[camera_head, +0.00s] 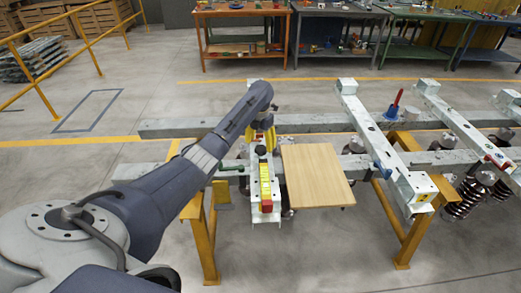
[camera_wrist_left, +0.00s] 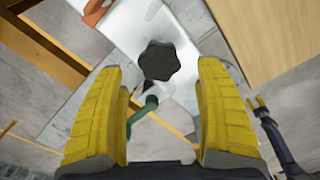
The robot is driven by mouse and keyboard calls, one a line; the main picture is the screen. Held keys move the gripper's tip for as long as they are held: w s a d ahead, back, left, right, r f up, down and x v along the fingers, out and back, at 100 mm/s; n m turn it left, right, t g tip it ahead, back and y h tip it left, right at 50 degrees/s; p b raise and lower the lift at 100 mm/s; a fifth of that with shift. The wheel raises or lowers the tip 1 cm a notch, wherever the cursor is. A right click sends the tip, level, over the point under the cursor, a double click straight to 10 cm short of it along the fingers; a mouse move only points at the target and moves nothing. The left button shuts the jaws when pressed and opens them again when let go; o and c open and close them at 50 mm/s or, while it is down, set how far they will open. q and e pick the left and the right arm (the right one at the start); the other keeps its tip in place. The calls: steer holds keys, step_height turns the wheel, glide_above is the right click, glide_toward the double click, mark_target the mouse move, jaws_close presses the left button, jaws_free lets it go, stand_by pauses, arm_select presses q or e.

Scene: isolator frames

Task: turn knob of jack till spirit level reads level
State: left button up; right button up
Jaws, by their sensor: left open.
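The jack's black lobed knob (camera_wrist_left: 160,60) shows between the fingertips in the left wrist view, with space on both sides. In the head view the knob (camera_head: 262,150) is just below my left gripper (camera_head: 262,134). My left gripper (camera_wrist_left: 161,68) is open, its yellow fingers apart and pointing down. The spirit level (camera_head: 265,182), yellow with a red end, lies on the pale crossbeam in front of the knob. Its bubble is too small to read. A green handle (camera_head: 232,169) sticks out left of the beam and also shows in the wrist view (camera_wrist_left: 145,108).
A wooden board (camera_head: 318,178) lies right of the level. Steel rails and crossbeams rest on yellow trestles (camera_head: 203,240). A red-handled tool (camera_head: 394,104) stands on the rails farther right. A dark thing with yellow tips (camera_wrist_left: 270,128) at the wrist view's right is unclear.

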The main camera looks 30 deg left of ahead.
mark_target(261, 149)
arm_select(q)
steer(key=shift+f, duration=1.8)
steer(key=c, duration=1.3)
steer(key=shift+o, duration=0.2)
